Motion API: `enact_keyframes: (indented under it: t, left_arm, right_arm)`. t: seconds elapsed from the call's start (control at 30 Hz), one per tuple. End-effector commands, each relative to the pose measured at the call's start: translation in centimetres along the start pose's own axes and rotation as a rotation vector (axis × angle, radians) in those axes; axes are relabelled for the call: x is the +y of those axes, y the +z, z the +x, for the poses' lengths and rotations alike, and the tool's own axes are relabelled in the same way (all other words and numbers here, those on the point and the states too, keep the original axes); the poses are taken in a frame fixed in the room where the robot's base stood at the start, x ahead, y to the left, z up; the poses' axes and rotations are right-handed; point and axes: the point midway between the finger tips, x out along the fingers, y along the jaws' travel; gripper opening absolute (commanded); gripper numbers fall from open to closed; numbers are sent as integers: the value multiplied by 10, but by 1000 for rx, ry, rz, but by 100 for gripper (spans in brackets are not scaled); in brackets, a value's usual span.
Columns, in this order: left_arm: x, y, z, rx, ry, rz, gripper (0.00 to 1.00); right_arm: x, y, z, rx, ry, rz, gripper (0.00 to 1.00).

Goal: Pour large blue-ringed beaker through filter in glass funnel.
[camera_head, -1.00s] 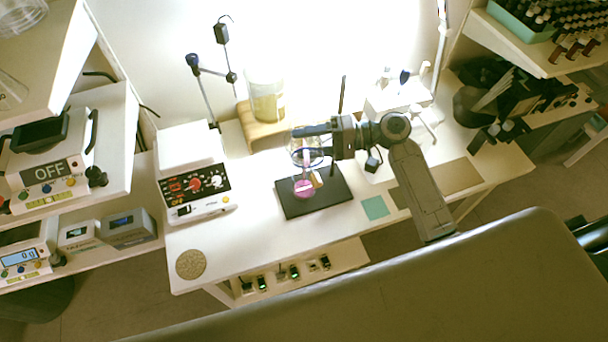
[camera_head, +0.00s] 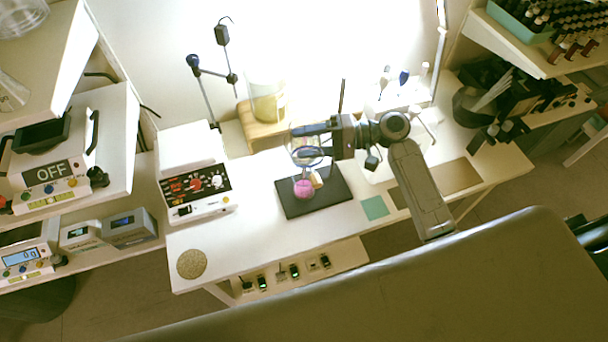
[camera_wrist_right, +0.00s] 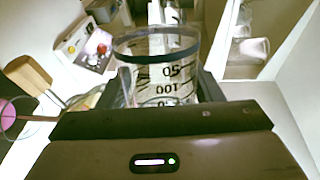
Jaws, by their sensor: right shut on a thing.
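The blue-ringed beaker (camera_wrist_right: 160,75) is clear glass with dark volume marks and a blue band at its rim. It stands between the fingers of my right gripper (camera_wrist_right: 165,95), which is shut on it. In the head view, my right gripper (camera_head: 318,132) is above the black stand plate (camera_head: 325,195). Clear glass with a blue ring (camera_head: 308,153) shows just below the fingers; beaker and funnel overlap there, and the filter cannot be made out. A round vessel of pink liquid (camera_head: 303,189) is under them on the plate. My left gripper is out of view.
A dark stand rod (camera_head: 342,95) rises behind the gripper. A hotplate device (camera_head: 197,185) is to the left, and a large beaker (camera_head: 267,103) of yellowish liquid stands on a wooden block behind. A green square (camera_head: 375,208) lies right of the plate. The front left tabletop is mostly clear.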

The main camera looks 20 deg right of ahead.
Motion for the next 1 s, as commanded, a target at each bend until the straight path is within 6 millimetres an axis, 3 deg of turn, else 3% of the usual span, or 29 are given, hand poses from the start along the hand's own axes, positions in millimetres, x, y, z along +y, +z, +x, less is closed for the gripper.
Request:
enact_keyframes:
  t: [1.0]
  left_arm:
    - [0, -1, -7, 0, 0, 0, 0]
  right_arm:
    - [-3, -2, 0, -5, 0, 41, 31]
